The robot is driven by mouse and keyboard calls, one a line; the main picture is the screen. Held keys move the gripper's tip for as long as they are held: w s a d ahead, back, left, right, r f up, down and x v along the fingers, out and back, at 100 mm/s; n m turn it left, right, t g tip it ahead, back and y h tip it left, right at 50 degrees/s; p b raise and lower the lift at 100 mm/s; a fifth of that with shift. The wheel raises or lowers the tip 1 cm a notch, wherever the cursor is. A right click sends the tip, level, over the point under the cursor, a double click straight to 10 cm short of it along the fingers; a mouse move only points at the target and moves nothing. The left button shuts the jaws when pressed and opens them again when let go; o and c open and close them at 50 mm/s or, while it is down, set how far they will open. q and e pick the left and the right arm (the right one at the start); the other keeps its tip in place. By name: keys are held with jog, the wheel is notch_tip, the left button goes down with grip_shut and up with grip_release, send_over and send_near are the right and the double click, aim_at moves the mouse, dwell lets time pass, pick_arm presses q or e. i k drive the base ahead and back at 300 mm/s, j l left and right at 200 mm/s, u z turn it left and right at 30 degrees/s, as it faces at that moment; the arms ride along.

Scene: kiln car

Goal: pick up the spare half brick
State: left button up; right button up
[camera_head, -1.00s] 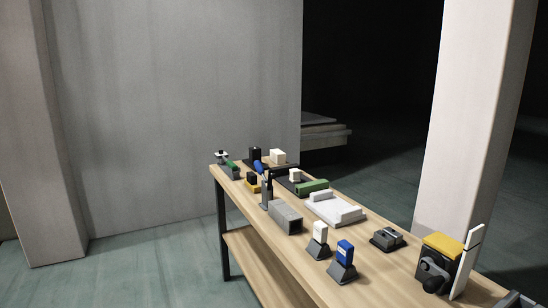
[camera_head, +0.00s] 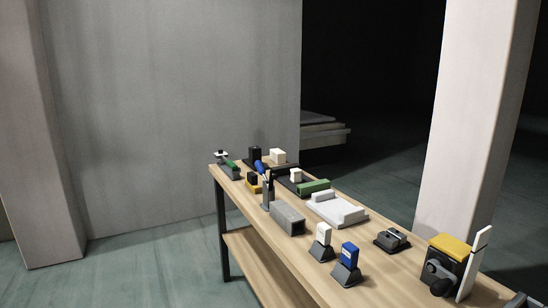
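A wooden workbench (camera_head: 300,270) runs from the middle of the view toward the lower right. A cream block (camera_head: 278,156) sits at its far end, and a smaller cream block (camera_head: 296,175) stands on a dark holder nearer me. A long grey block (camera_head: 287,217) lies nearer still, at the bench's left edge. I cannot tell for certain which is the spare half brick; the far cream block looks most like one. Neither of my grippers shows clearly in this view.
A white tray-like slab (camera_head: 337,211), a green block (camera_head: 313,187), white and blue upright items (camera_head: 347,257) on dark stands, a dark clamp-like item (camera_head: 391,239) and a yellow-topped device (camera_head: 449,248) crowd the bench. A pale pillar (camera_head: 465,120) stands behind. Floor at left is clear.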

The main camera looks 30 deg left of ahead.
aim_at(277, 156)
jog(key=i+j+u, duration=0.1)
jog(key=i+j, duration=0.15)
jog(key=j, duration=0.4)
jog(key=i+j+u, duration=0.15)
jog(key=j, duration=0.5)
jog(key=i+j+u, duration=0.1)
jog(key=i+j, duration=0.25)
jog(key=j, duration=0.25)
jog(key=i+j+u, duration=0.15)
jog(key=i+j, duration=0.2)
jog(key=j, duration=0.2)
jog(key=i+j+u, duration=0.1)
jog(key=i+j, duration=0.2)
jog(key=j, duration=0.25)
jog(key=i+j+u, duration=0.15)
jog(key=i+j, duration=0.2)
jog(key=j, duration=0.15)
